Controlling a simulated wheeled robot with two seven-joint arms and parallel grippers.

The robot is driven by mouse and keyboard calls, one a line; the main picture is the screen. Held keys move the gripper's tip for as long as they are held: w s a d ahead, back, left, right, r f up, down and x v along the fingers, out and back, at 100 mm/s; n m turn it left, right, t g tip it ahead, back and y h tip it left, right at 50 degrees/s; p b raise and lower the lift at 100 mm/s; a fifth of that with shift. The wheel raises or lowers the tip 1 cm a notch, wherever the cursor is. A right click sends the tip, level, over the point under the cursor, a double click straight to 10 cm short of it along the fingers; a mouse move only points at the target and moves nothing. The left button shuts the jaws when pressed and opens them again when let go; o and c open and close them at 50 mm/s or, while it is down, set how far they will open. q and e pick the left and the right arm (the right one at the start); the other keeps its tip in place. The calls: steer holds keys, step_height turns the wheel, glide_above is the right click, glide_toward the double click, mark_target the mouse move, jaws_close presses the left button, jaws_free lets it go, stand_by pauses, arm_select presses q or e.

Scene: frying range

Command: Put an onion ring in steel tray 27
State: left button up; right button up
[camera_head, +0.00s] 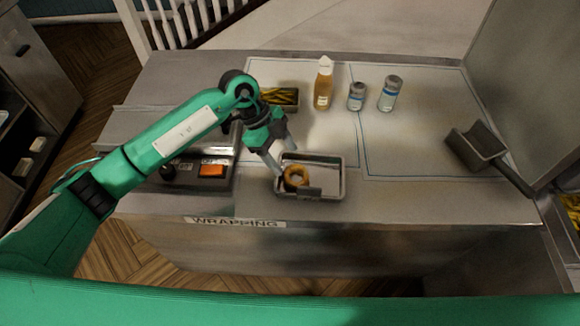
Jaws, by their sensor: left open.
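An onion ring (297,177), golden brown, is within a small grey steel tray (335,188) near the counter's front edge, towards the tray's left side. I cannot read a number on the tray. My left gripper (284,164) reaches down over the tray's left side. Its fingers are apart, with the tips close to the ring; I cannot tell whether they touch it. The right gripper is not in view.
A control box with an orange switch (212,170) stands left of the tray. Behind are a container of green-yellow pieces (284,97), a sauce bottle (323,84) and two jars (356,96). A dark scoop (474,146) lies right. The middle right counter is clear.

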arm_select(q)
steer(key=b+v, duration=0.1)
steer(key=v, duration=0.5)
steer(key=shift+r, duration=0.2)
steer(key=shift+a, duration=0.1)
